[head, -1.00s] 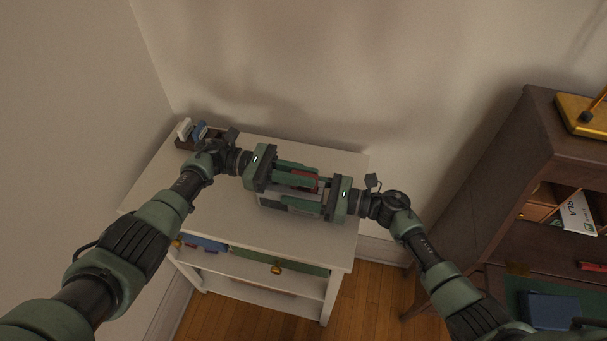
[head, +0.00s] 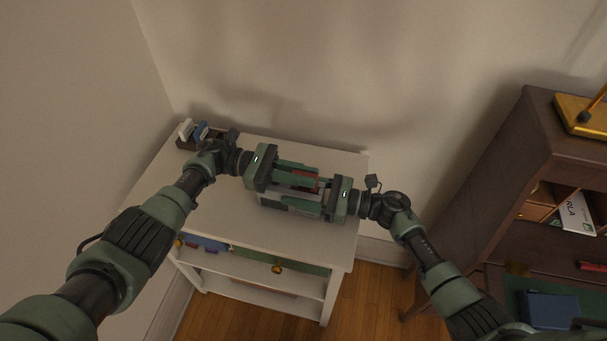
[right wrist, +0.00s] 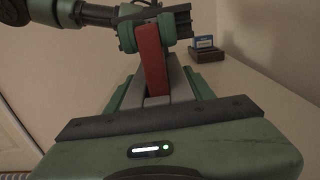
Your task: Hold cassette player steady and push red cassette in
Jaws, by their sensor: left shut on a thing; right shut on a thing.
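The grey cassette player (head: 290,204) is on the white table, partly covered by my grippers. The red cassette (head: 306,182) is above the middle of the player, between the fingers of my left gripper (head: 312,177), which is shut on it. In the right wrist view the red cassette (right wrist: 151,62) stands on edge, its lower end down at the grey player (right wrist: 184,83). My right gripper (right wrist: 160,88) is shut on the player, one green finger along each side. How far the cassette is in the player is hidden.
A dark holder (head: 186,143) with white and blue cassettes stands at the table's back left corner. The white table (head: 205,212) is bare in front of the player. Walls stand behind and left. A brown cabinet (head: 470,180) is at the right.

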